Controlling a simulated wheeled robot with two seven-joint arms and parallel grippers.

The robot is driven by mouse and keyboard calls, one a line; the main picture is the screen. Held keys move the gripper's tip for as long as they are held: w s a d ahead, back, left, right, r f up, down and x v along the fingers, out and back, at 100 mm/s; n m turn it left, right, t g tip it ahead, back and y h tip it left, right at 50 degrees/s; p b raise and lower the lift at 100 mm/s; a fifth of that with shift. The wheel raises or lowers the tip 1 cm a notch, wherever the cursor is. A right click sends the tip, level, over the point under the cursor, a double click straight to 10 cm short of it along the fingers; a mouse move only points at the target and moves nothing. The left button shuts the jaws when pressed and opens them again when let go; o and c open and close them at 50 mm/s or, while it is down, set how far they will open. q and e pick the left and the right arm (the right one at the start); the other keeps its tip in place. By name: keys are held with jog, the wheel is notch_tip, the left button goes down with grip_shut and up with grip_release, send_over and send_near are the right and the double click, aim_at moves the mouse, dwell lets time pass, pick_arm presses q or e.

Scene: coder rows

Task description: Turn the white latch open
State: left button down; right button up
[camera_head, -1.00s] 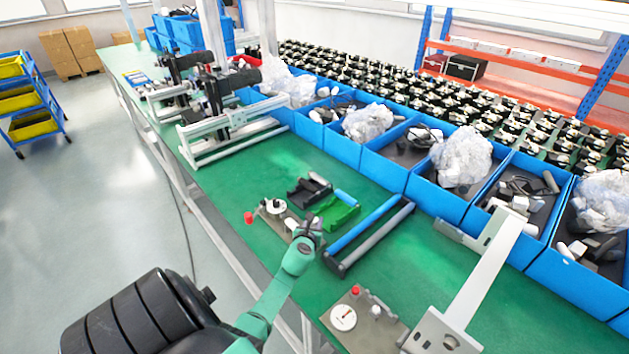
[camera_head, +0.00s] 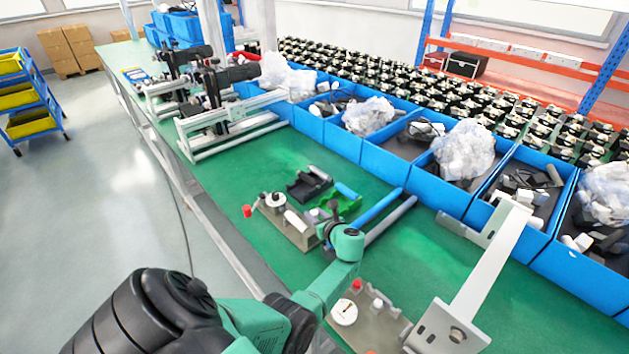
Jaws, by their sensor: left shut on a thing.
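The white latch (camera_head: 296,220) is on the right part of this plate, lying at a slant. My left gripper (camera_head: 325,221) is at the plate's right end and is shut on the latch. Its dark fingers and the green wrist partly hide where they meet. My right gripper is not in view.
A second plate (camera_head: 369,325) with a dial stands nearer, beside my left arm. Blue bins (camera_head: 390,162) line the back. Bare bench (camera_head: 245,170) is free to the left.

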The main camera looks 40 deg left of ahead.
pick_arm(q)
jog(key=shift+r, duration=0.15)
jog(key=c, duration=0.6)
grip_release()
